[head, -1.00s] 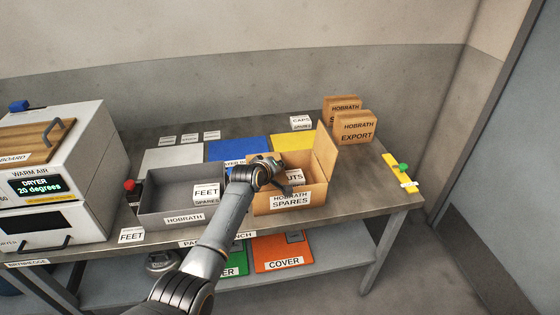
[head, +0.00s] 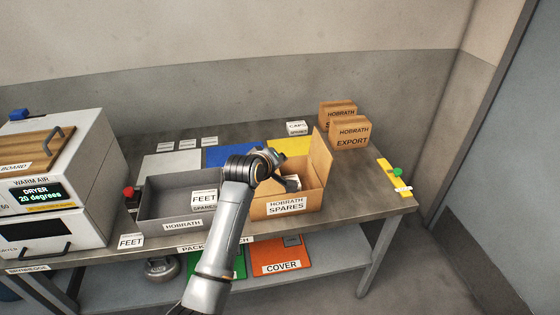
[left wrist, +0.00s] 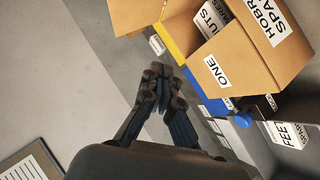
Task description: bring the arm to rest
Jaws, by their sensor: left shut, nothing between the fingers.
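My left arm (head: 232,215) reaches up from the bottom of the head view, with its wrist in front of the workbench, between the grey bin and the cardboard box. My left gripper shows best in the left wrist view (left wrist: 162,74). Its dark fingers are together with nothing between them. In the head view the hand (head: 273,158) overlaps the back left of the open cardboard box marked HOBRATH SPARES (head: 288,207), and its fingertips are hard to make out. The box also shows in the left wrist view (left wrist: 245,70), to the right of the fingers. My right gripper is not in view.
A grey bin (head: 180,226) stands left of the box, and a dryer (head: 75,170) stands at the bench's left end. Two EXPORT-type cartons (head: 350,133) stand at the back right. A yellow strip with a green button (head: 397,172) lies at the right edge. The bench front right is clear.

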